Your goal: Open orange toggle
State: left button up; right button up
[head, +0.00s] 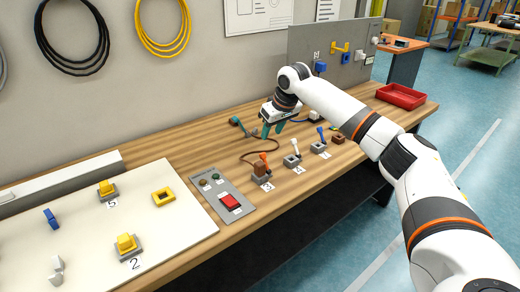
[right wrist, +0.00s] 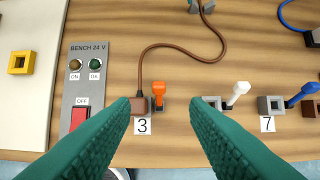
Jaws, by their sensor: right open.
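The orange toggle (head: 264,158) stands on a small grey base on the wooden bench, beside a brown block and the number 3 label. In the right wrist view the orange toggle (right wrist: 159,88) shows between the two fingertips, with its lever pointing toward the top of the picture. My right gripper (head: 272,129) is open and empty, with teal fingers (right wrist: 160,106) spread wide. In the head view it hangs over the bench, behind the toggle; the height gap is hard to judge. My left gripper is not in view.
A brown plug (right wrist: 138,104) with a brown cable sits just left of the toggle. A white toggle (head: 295,150) and a blue toggle (head: 321,138) stand to the right. A grey panel (head: 213,184) with a red switch lies left. A red tray (head: 401,96) is at the far right.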

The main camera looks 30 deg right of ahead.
send_near(263, 154)
notch_tip(263, 154, down, 2)
jog(key=x, duration=0.5)
jog(key=shift+w, duration=0.5)
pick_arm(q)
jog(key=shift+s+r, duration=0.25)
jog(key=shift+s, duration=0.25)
pick_arm(e)
jog(key=shift+x, duration=0.85)
jog(key=shift+s, duration=0.1)
grip_shut()
